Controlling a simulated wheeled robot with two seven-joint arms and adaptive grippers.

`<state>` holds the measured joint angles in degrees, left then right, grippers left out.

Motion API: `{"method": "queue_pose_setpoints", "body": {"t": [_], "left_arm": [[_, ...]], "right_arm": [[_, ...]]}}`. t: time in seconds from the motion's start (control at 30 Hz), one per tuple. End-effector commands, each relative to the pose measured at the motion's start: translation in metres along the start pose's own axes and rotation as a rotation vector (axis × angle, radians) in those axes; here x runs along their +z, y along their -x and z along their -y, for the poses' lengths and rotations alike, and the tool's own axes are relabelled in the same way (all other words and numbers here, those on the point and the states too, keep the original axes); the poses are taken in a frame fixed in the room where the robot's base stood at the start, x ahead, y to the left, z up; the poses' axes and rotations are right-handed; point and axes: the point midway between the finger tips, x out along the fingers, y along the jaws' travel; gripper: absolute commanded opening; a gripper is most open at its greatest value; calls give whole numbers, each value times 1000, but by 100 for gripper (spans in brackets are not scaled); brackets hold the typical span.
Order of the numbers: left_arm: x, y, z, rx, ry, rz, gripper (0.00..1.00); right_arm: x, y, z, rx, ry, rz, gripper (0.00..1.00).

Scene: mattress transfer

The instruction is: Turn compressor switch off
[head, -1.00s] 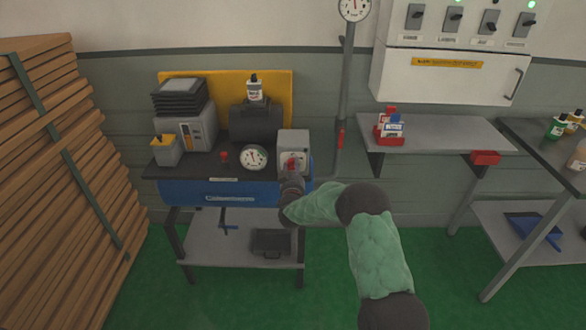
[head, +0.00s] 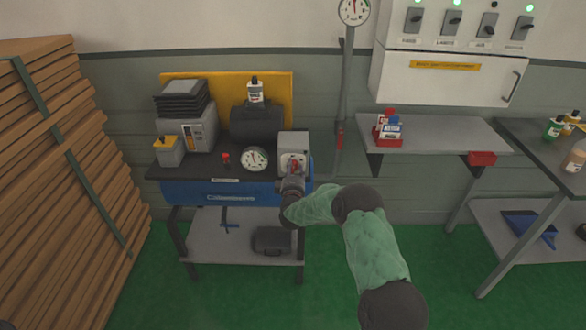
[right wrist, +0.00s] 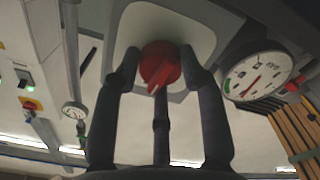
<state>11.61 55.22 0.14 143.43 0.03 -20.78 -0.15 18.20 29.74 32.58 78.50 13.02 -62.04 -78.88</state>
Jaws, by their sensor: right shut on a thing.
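The compressor switch is a red round knob (right wrist: 160,65) on a grey box (head: 293,143) at the right end of the compressor bench. My right gripper (head: 294,174) is at the front of that box, and its dark fingers surround the knob. In the head view the gripper partly covers the knob. In the right wrist view the knob sits between the fingertips, with a lighter mark on its lower edge. My right gripper is shut on the knob. My left gripper is in neither view.
A vertical pipe (head: 343,105) and a wall shelf (head: 440,133) are to the right. Stacked planks (head: 65,180) stand at far left. Green floor is clear in front.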

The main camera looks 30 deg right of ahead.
Motion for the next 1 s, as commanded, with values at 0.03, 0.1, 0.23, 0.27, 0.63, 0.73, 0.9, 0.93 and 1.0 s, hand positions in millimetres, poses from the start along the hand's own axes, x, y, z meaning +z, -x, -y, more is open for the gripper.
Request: {"method": "queue_pose_setpoints", "body": {"t": [0.03, 0.1, 0.23, 0.27, 0.63, 0.73, 0.9, 0.93, 1.0], "left_arm": [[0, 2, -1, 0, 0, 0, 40], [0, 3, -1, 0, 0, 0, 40], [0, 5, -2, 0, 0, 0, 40], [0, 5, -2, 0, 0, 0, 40], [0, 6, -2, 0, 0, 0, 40], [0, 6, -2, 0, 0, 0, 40], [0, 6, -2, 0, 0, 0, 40], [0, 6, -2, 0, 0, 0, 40], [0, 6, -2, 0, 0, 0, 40]], "right_arm": [[4, 2, 3, -8, 25, 7, 9], [4, 1, 3, -8, 56, 7, 9], [4, 1, 4, -8, 98, 7, 9], [4, 1, 4, -8, 105, 7, 9], [5, 2, 4, -9, 135, 8, 8], [5, 2, 4, -9, 135, 9, 8], [6, 2, 4, -9, 134, 9, 61], [5, 2, 4, -9, 134, 9, 65], [4, 1, 4, -7, 134, 7, 65]]}}
